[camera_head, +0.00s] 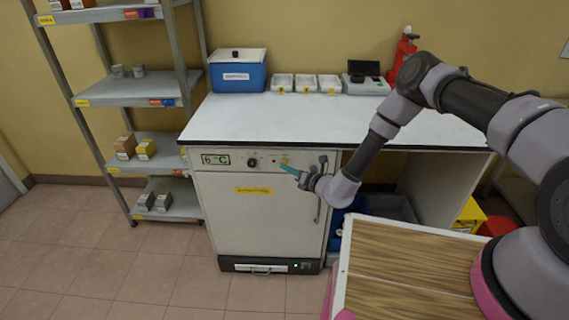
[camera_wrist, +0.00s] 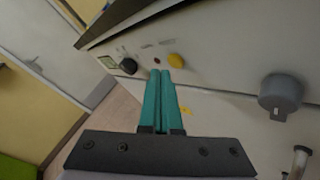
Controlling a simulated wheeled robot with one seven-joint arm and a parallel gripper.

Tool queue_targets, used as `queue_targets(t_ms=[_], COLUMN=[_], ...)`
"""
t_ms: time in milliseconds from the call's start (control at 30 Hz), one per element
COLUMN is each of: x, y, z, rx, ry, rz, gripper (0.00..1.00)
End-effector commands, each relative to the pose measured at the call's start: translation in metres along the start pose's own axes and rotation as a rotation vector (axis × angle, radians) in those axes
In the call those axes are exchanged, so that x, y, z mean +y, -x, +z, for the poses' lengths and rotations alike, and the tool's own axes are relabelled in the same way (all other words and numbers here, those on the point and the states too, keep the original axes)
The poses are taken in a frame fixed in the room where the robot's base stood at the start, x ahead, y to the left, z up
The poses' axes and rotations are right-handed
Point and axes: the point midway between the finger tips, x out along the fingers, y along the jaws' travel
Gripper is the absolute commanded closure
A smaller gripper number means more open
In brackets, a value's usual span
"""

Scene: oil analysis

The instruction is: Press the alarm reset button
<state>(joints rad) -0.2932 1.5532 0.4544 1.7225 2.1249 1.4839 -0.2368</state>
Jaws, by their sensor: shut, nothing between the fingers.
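A yellow round button (camera_wrist: 175,60) sits on the white front panel of the undercounter unit. In the head view the button (camera_head: 284,161) is at the upper right of that panel, just by my fingertips. My gripper (camera_head: 283,166) has teal fingers closed together, with nothing between them. In the wrist view the shut fingertips (camera_wrist: 162,72) reach toward the panel, with the button just beyond the right-hand tip. I cannot tell whether they touch. A small reddish dot (camera_wrist: 157,60) is left of the button. The panel labels are too small to read.
A black knob (camera_head: 252,162) and a temperature display (camera_head: 215,160) are left of the button. A grey knob (camera_wrist: 281,93) is to its right, near the door handle (camera_head: 317,210). The worktop edge (camera_head: 330,148) overhangs the panel. A wood-topped surface (camera_head: 410,265) is at lower right.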

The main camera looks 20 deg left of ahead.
Motion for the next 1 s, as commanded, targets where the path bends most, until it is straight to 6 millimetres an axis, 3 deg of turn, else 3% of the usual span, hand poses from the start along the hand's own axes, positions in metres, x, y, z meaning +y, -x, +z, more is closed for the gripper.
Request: queue_targets(t_ms=[600, 1000], x=[0.025, 0.025], y=[0.033, 0.035], z=[-0.025, -0.026], rx=[0.001, 0.000], ry=[-0.001, 0.000], rz=[0.000, 0.000], gripper=[1.00, 1.00])
